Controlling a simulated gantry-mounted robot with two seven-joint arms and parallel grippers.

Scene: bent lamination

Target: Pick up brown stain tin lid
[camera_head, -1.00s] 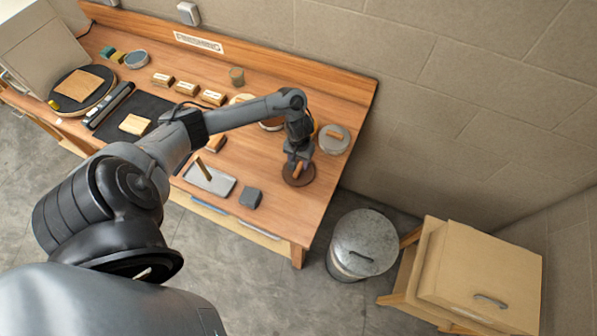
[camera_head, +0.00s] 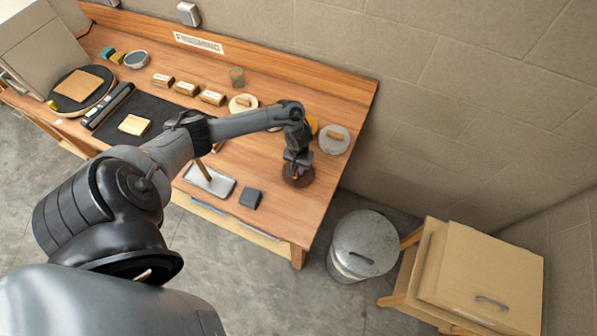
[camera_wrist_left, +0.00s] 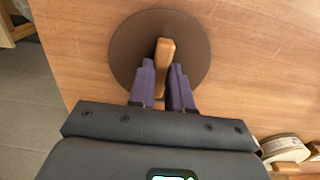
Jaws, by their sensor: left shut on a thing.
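The brown stain tin lid (camera_head: 298,181) is a round dark brown disc near the right end of the bench. In the left wrist view the lid (camera_wrist_left: 190,38) shows a light wooden handle (camera_wrist_left: 164,58) standing across its middle. My left gripper (camera_head: 297,168) is above the lid, pointing down. In the left wrist view its purple fingers (camera_wrist_left: 162,80) are shut on the handle, one on each side. I cannot tell whether the lid touches the bench. My right gripper is not in view.
The wooden bench (camera_head: 270,220) carries a round grey lid (camera_head: 334,139) and a pale lid (camera_head: 243,104) behind my arm. A grey tray (camera_head: 222,185) and a dark block (camera_head: 251,198) lie to the left. A metal bin (camera_head: 365,235) stands on the floor at right.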

